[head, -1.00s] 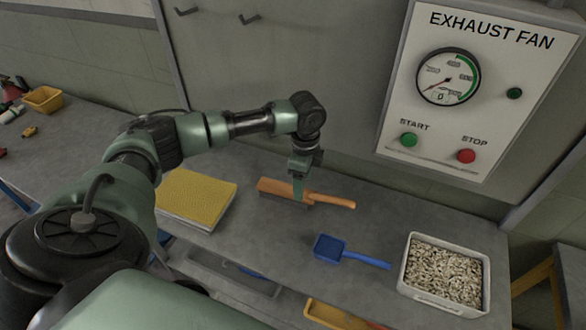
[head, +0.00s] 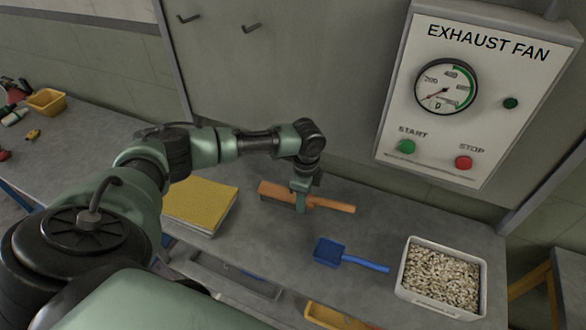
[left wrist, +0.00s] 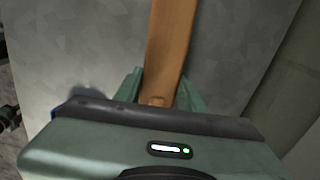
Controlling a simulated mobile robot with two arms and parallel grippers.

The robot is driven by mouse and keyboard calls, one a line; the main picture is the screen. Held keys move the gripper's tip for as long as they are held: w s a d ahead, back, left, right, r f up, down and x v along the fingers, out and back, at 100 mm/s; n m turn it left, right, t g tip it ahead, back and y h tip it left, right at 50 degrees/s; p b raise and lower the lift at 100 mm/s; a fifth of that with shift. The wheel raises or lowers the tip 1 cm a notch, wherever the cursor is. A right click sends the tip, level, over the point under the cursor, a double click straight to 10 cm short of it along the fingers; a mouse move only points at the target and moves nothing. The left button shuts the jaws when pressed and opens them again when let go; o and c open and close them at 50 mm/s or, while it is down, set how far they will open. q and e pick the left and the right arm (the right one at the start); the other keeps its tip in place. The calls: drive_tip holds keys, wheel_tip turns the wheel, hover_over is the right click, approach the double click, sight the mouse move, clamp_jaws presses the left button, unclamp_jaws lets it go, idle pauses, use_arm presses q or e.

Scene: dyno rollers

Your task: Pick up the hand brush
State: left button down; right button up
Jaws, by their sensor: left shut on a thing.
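The hand brush (head: 334,205) has an orange wooden handle and back, with dark bristles under its left part. It is at the middle of the grey bench in the head view, handle pointing right. My left gripper (head: 301,203) is around the brush near its middle and shut on it. In the left wrist view the brush's wooden body (left wrist: 170,45) runs up between the green fingers (left wrist: 160,92). I cannot tell whether the bristles are clear of the bench. My right gripper is not in view.
A blue scoop (head: 329,251) lies in front of the brush. A white bin of pale pellets (head: 405,284) stands at the right. A yellow-topped stack (head: 200,203) is at the left. The exhaust fan panel (head: 420,120) is on the wall behind.

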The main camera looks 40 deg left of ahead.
use_arm(q)
drive_tip(key=shift+r, duration=0.1)
wheel_tip(320, 180, up, 20)
drive_tip(key=b, duration=0.3)
